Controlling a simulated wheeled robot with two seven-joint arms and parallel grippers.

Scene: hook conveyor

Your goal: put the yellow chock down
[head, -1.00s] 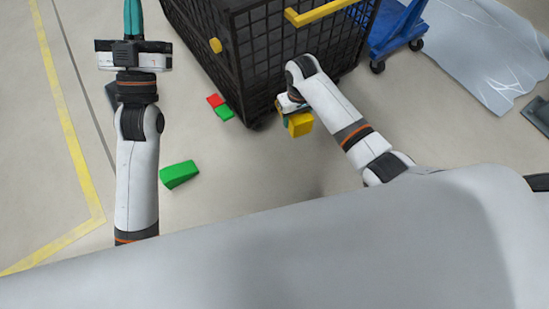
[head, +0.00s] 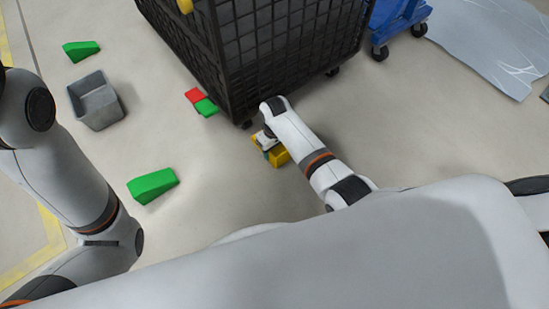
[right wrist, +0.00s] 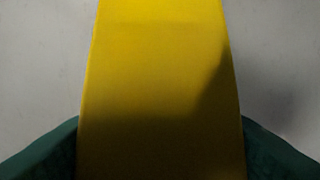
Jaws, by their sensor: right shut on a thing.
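The yellow chock (head: 280,157) is in the middle of the head view, low beside the black mesh cage. My right gripper (head: 267,143) points down and is shut on it, and my wrist hides part of it. In the right wrist view the yellow chock (right wrist: 160,80) fills the middle, between the dark green fingers of my right gripper (right wrist: 160,150), with grey floor on both sides. I cannot tell whether the chock touches the floor. My left arm shows at the left of the head view, but its gripper is out of view.
A black mesh cage (head: 275,55) on castors stands just behind my right gripper. Green chocks (head: 153,185) (head: 81,50), a grey bin (head: 96,101), and red (head: 194,95) and green (head: 206,107) pieces lie left. A blue cart (head: 400,25) is at upper right. Floor left of the yellow chock is clear.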

